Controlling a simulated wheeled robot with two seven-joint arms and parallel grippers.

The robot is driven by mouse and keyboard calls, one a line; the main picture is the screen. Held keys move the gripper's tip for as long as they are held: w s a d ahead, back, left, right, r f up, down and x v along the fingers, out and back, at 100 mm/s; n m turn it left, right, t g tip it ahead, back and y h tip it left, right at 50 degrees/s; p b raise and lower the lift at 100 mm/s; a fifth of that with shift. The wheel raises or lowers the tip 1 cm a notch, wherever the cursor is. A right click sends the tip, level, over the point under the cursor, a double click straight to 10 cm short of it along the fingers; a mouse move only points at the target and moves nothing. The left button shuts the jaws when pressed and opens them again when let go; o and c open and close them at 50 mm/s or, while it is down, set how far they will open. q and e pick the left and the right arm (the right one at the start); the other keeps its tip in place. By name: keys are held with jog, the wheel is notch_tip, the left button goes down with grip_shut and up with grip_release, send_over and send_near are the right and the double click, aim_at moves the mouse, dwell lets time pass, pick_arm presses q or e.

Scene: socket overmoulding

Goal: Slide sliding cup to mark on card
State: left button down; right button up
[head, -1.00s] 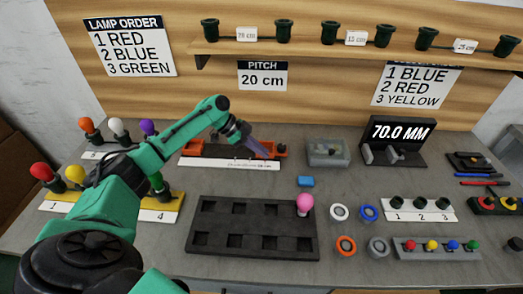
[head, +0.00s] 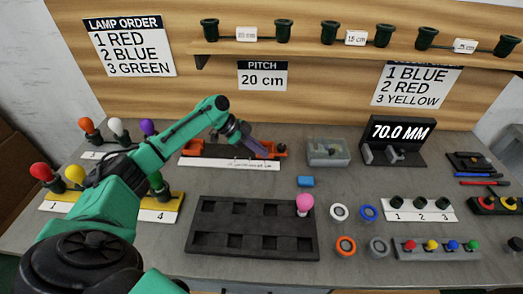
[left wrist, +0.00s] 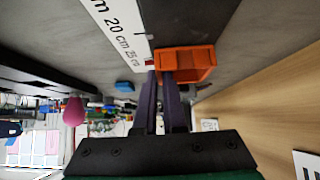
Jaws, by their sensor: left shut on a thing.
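The orange sliding cup (head: 281,150) sits at the right end of the dark rail fixture (head: 228,150); it also shows in the left wrist view (left wrist: 195,62). A second orange cup (head: 193,148) is at the rail's left end. The white scale card (head: 215,162) lies along the rail's front. In the left wrist view the card (left wrist: 125,40) shows 20 cm and 25 cm labels, with a small red spot near the cup. My left gripper (head: 273,155) reaches down from the left, its purple fingers (left wrist: 163,76) shut at the sliding cup's near edge. My right gripper is out of view.
A pitch sign (head: 262,76) on the back wall reads 20 cm. A grey bin (head: 328,153) stands right of the rail.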

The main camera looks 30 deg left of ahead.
pick_arm(q)
jog(key=a, duration=0.1)
jog(key=s+a, duration=0.1)
jog(key=a, duration=0.1)
jog(key=s+a, duration=0.1)
jog(key=shift+a+b, duration=0.3)
jog(key=shift+a, duration=0.05)
jog(key=shift+r, duration=0.1)
jog(key=c, duration=1)
grip_release()
jog(key=shift+d, duration=0.1)
jog(key=b+v, duration=0.1)
jog(key=v, duration=1.3)
jog(key=shift+a, duration=0.25)
jog(key=shift+s+r, duration=0.1)
jog(key=shift+s, duration=0.05)
